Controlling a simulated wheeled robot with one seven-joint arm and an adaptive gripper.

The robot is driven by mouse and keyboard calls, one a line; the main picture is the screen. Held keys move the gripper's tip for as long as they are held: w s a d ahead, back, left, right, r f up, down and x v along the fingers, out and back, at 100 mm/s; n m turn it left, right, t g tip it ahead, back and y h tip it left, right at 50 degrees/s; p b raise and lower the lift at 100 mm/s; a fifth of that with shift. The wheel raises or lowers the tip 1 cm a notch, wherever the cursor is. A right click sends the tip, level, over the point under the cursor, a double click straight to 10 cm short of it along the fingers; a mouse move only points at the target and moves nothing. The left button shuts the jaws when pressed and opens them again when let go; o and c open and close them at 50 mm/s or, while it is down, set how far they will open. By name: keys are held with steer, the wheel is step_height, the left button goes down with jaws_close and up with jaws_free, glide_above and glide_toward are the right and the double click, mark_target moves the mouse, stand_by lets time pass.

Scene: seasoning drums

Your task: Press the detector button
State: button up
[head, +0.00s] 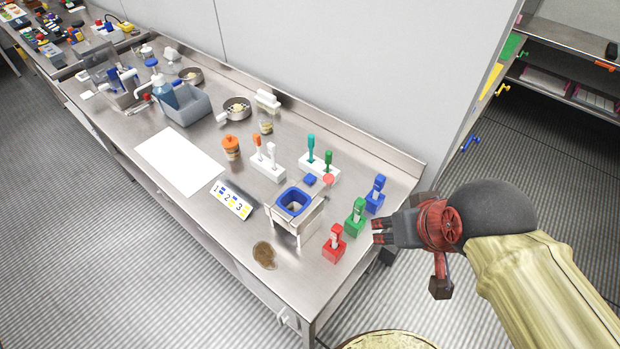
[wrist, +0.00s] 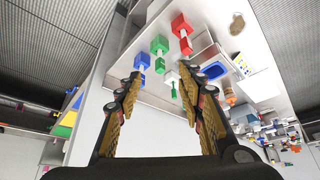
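No part is clearly marked as the detector button. A small red disc (head: 328,179) shows beside the white holder with teal and green tools, and a blue block (head: 309,180) lies near it; I cannot tell whether either is the button. A metal box with a blue-rimmed opening (head: 295,202) stands near the front right of the bench and also shows in the wrist view (wrist: 214,71). My gripper (head: 377,231) is open and empty, just off the bench's right end, beside the colored blocks. In the wrist view its fingers (wrist: 160,72) are spread apart.

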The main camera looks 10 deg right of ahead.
steer(key=shift+c, duration=1.2)
jaws_close()
stand_by(0.4)
